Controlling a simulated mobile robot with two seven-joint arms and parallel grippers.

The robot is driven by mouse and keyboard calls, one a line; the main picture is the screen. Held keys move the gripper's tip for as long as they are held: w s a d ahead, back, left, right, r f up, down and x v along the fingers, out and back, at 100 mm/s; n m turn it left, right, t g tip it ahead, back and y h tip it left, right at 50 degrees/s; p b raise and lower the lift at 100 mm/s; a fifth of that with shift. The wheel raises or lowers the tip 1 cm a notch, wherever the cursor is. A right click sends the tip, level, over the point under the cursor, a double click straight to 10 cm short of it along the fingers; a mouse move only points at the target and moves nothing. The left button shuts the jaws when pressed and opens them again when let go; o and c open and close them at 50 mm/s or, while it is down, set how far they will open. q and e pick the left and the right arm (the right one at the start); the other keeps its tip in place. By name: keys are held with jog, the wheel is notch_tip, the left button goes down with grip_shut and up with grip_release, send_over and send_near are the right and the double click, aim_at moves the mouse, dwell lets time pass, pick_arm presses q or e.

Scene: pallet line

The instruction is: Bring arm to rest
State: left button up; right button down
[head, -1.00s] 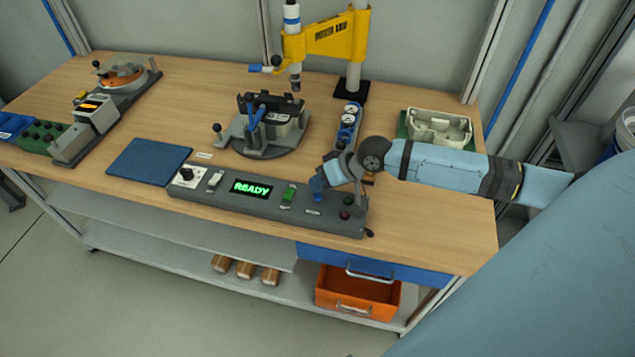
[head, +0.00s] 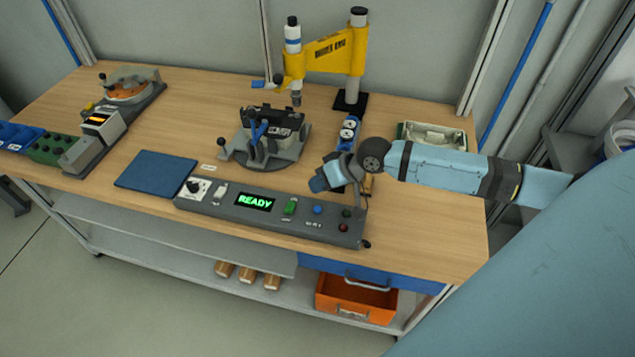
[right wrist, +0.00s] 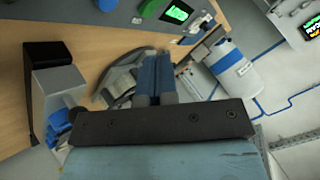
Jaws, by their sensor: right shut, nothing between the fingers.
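My right arm (head: 440,168) reaches in from the right over the workbench. My right gripper (head: 318,184) is shut and empty, just above and behind the control panel (head: 270,215), apart from it. The panel's green display reads READY, and its blue button (head: 317,210) is now uncovered. In the right wrist view the shut blue fingers (right wrist: 155,75) show with nothing between them. Part of the panel (right wrist: 130,12) shows at the top of that view. My left gripper is in neither view.
A fixture with blue clamp handles (head: 266,138) stands behind the panel, under the yellow press arm (head: 328,48). A blue mat (head: 156,170) lies left. The front right bench top is clear.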

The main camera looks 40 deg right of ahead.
dwell(0.5)
jog(key=s+a+f+n+t+h, duration=0.1)
jog(key=s+a+f+t, duration=0.1)
jog(key=s+a+f, duration=0.4)
jog(key=s+a+f+n+t+h, duration=0.1)
jog(key=s+a+f, duration=0.5)
jog(key=s, duration=0.6)
jog(key=shift+s+n+t+h+p, duration=0.25)
jog(key=shift+n+t+h+p, duration=0.15)
jog(key=shift+t+h, duration=0.35)
